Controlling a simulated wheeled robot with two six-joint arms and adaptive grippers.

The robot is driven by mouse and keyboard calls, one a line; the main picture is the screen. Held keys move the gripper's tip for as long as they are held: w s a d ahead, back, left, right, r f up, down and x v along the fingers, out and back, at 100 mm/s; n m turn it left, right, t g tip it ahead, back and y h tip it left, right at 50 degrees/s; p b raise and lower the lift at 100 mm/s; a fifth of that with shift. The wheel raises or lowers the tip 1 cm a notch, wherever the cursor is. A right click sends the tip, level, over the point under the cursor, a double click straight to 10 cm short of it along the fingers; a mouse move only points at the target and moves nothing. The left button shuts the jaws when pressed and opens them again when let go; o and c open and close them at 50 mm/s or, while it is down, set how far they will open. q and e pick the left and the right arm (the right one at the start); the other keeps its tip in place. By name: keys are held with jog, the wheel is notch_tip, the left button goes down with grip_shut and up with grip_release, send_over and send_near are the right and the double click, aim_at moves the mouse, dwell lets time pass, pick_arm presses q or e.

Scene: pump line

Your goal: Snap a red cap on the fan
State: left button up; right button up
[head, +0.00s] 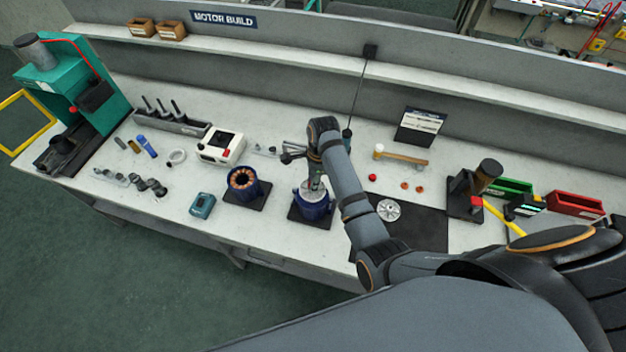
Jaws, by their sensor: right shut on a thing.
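A small red cap (372,177) lies on the bench to the right of my right arm. A blue motor housing (312,211) stands on a black pad, with a silver part on its top that may be the fan. My right gripper (316,184) points down over this top. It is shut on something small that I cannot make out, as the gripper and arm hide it. I cannot tell whether it touches the silver part. A silver spoked disc (388,209) lies on the black mat. My left gripper is not in view.
A blue stator housing (243,185) stands left of the motor. A mallet (402,156) and two copper-coloured pieces (411,187) lie behind the black mat (424,225). A white device (220,147) and teal press (75,80) stand left. Green (512,187) and red (575,203) bins stand right.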

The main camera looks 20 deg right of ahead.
jog(key=o, duration=0.7)
jog(key=shift+o, duration=0.2)
jog(key=shift+o, duration=1.3)
jog(key=shift+r, duration=2.5)
